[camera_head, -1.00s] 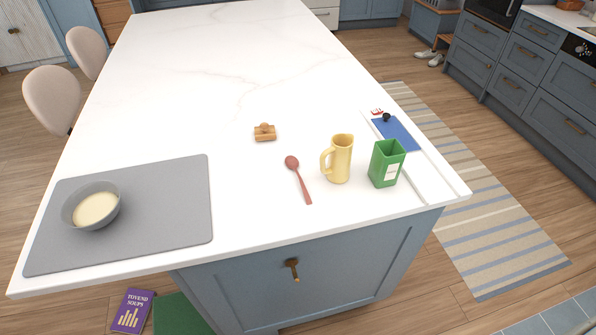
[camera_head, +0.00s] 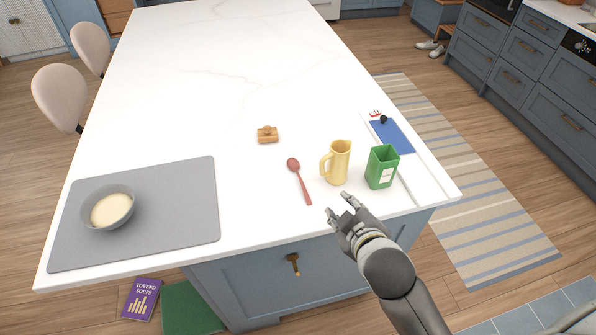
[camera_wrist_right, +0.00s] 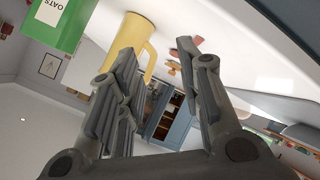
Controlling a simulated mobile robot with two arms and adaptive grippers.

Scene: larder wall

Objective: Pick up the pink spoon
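The pink spoon (camera_head: 299,180) lies flat on the white countertop, its bowl toward the back and its handle toward the front edge. In the right wrist view a bit of the spoon (camera_wrist_right: 199,41) shows, partly hidden behind a finger. My right gripper (camera_head: 340,203) is at the counter's front edge, to the right of the spoon's handle end and apart from it. Its fingers are spread and empty, and they also show in the right wrist view (camera_wrist_right: 160,55). My left gripper is in neither view.
A yellow pitcher (camera_head: 337,163) stands just right of the spoon, with a green box (camera_head: 381,167) beyond it. A wooden stamp-like block (camera_head: 267,135) lies behind the spoon. A grey mat (camera_head: 200,205) with a bowl (camera_head: 94,218) is at the left. The counter between mat and spoon is clear.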

